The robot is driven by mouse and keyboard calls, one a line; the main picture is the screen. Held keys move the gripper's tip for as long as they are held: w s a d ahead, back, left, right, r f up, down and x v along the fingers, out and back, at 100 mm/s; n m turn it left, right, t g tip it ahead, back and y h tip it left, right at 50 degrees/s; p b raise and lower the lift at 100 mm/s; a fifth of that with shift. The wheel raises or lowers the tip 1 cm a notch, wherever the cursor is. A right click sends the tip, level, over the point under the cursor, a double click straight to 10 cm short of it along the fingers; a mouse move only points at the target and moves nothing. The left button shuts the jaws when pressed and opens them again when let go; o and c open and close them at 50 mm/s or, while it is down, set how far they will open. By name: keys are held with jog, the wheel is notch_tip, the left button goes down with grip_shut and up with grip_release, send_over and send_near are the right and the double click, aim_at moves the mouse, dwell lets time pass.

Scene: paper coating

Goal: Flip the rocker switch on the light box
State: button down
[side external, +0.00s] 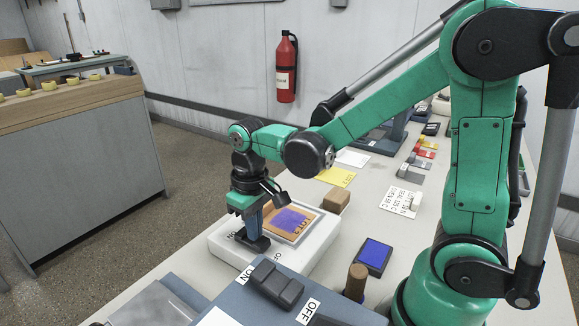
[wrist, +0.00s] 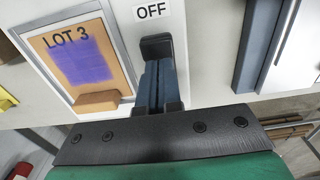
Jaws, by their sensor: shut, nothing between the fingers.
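The light box (side external: 222,246) is a white slab on the bench, left of centre in the side view. Its white top (wrist: 124,35) also shows in the wrist view. On it lies a framed orange-brown sheet marked LOT 3 with a purple patch (side external: 290,219). The black rocker switch (side external: 256,244) sits beside the sheet, with an OFF label (wrist: 151,11) past its far end in the wrist view. My gripper (wrist: 157,66) points down, its blue fingers together and empty, right at the rocker (wrist: 157,46). Whether they touch, and the rocker's tilt, cannot be told.
A blue-grey unit (side external: 235,296) with a large rocker (side external: 276,284) and ON and OFF labels stands in front. A brown wooden cylinder (side external: 355,281) and a blue ink pad (side external: 374,256) are to the right. A wooden block (side external: 335,200) sits behind the light box.

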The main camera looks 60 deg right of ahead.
jog(key=shift+r, duration=3.3)
jog(key=shift+s, duration=0.1)
jog(key=s+t, duration=0.2)
jog(key=t, duration=0.1)
jog(key=shift+d+r, duration=0.1)
jog(key=shift+r, duration=0.15)
jog(key=t, duration=0.1)
jog(key=s+t, duration=0.1)
jog(key=t, duration=0.2)
jog(key=shift+s+d+f, duration=0.1)
jog(key=shift+s+f, duration=0.05)
jog(key=shift+f, duration=0.1)
notch_tip(320, 180, up, 7)
jog(key=g, duration=0.7)
send_over(240, 230)
jog(key=shift+r, duration=0.1)
notch_tip(240, 230, down, 14)
